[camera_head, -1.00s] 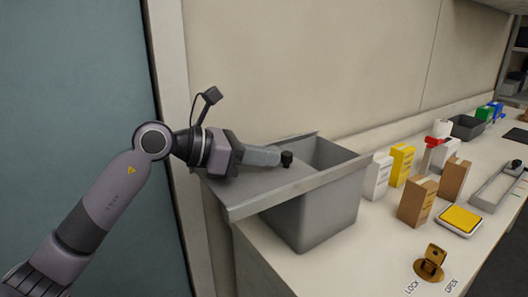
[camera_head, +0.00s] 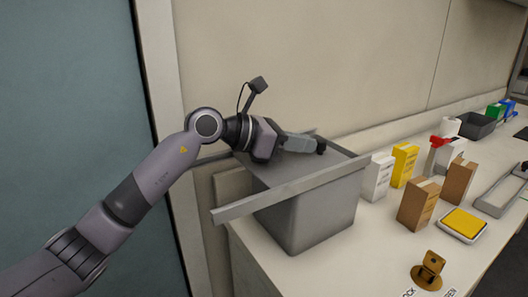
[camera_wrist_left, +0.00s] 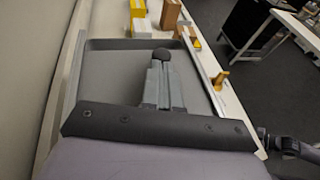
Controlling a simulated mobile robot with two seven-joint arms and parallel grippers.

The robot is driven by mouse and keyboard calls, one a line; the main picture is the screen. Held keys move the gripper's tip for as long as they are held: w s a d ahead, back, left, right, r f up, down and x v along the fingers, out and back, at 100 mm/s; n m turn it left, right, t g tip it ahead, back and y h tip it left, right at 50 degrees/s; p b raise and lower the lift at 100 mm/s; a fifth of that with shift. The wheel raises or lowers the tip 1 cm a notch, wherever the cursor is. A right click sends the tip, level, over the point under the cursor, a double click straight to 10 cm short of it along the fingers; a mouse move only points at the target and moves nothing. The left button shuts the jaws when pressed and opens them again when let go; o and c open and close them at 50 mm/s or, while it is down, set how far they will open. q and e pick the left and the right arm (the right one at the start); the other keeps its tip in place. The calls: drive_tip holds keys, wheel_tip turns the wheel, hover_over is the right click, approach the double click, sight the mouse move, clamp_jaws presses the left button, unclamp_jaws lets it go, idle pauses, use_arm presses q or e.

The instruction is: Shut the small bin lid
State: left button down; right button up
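The small grey bin (camera_head: 305,215) stands on the near left end of the counter, against the wall. Its flat grey sliding lid (camera_head: 270,178) now covers most of the top, between side rails that stick out to the left. The lid's dark round knob (camera_head: 321,147) is near the bin's right end, and also shows in the left wrist view (camera_wrist_left: 162,54). My left gripper (camera_head: 313,146) reaches over the lid from the left, its fingers close together at the knob. Any gap left at the right end is hard to make out.
White (camera_head: 377,177), yellow (camera_head: 403,163) and brown (camera_head: 417,204) boxes stand just right of the bin. A yellow-topped device (camera_head: 463,222) and a brass latch (camera_head: 428,270) lie nearer the counter's front. The wall (camera_head: 300,70) runs close behind the bin.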

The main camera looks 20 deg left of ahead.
use_arm(q)
drive_tip(key=w+d, duration=0.2)
drive_tip(key=w, duration=0.1)
drive_tip(key=shift+w+d, duration=0.1)
drive_tip(key=shift+d, duration=0.15)
drive_tip(key=shift+w+r, duration=0.15)
drive_tip(key=shift+d, duration=0.1)
